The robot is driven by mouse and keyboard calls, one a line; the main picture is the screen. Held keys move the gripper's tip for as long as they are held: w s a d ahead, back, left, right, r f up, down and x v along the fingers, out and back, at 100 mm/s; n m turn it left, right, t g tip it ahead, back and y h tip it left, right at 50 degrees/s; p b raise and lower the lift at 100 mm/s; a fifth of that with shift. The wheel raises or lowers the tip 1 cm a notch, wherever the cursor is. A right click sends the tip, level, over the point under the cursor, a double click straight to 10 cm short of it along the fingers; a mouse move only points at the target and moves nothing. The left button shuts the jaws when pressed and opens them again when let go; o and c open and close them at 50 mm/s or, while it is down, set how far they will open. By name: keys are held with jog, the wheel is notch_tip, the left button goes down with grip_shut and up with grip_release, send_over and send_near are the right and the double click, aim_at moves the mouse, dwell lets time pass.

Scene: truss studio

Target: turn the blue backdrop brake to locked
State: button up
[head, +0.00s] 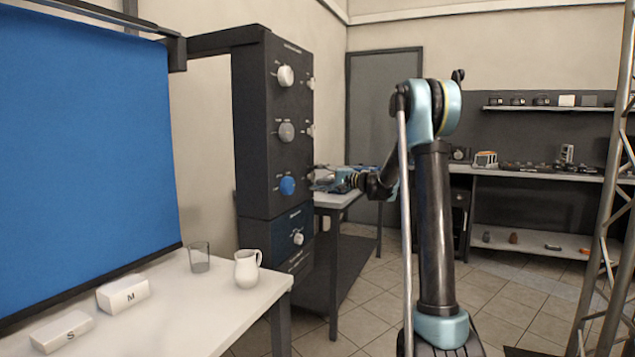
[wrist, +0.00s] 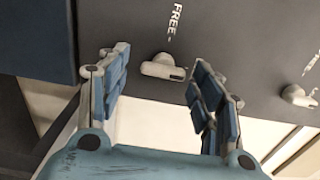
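A dark control column (head: 272,150) stands right of the blue backdrop (head: 85,140). Its front face bears a white knob (head: 285,76), a grey knob (head: 286,131) and a blue knob (head: 287,185). Smaller pale knobs sit on its right side face. My gripper (head: 322,178) is beside that side face, low down. In the wrist view my gripper (wrist: 155,85) is open. A pale lever-like knob (wrist: 162,67) shows between and beyond its fingers, apart from both. The word FREE is printed near it. I cannot read a locked mark, or tell which knob is the blue backdrop's brake.
Another pale knob (wrist: 298,96) is at the right of the wrist view. A white table (head: 190,310) holds a glass (head: 199,257), a white jug (head: 247,267) and two white blocks. A side table (head: 338,199) stands behind the column. A truss (head: 605,200) rises at right.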

jog(key=v, duration=1.2)
dwell(0.3)
jog(key=s+f+n+g+h, duration=0.1)
jog(key=s+f+h, duration=0.25)
jog(key=s, duration=0.55)
jog(key=s+d+f+n+g+h, duration=0.15)
jog(key=s+f, duration=0.25)
jog(key=s, duration=0.5)
jog(key=s+f+g+h, duration=0.1)
jog(key=s+f+h, duration=0.2)
jog(key=s, duration=0.5)
jog(key=s+d+f+h, duration=0.3)
jog(key=s+d+f, duration=0.2)
jog(key=s, duration=0.2)
jog(key=s+d+f+n+h, duration=0.1)
jog(key=s+d+f+h, duration=0.2)
jog(key=s+d+f, duration=0.2)
jog(key=s+d+f+n+h, duration=0.1)
jog(key=s+d+f+h, duration=0.2)
jog(key=s, duration=0.8)
notch_tip(320, 180, down, 4)
jog(key=shift+s+d+r, duration=0.1)
jog(key=shift+s+d, duration=0.1)
jog(key=shift+d, duration=0.85)
jog(key=shift+g, duration=0.25)
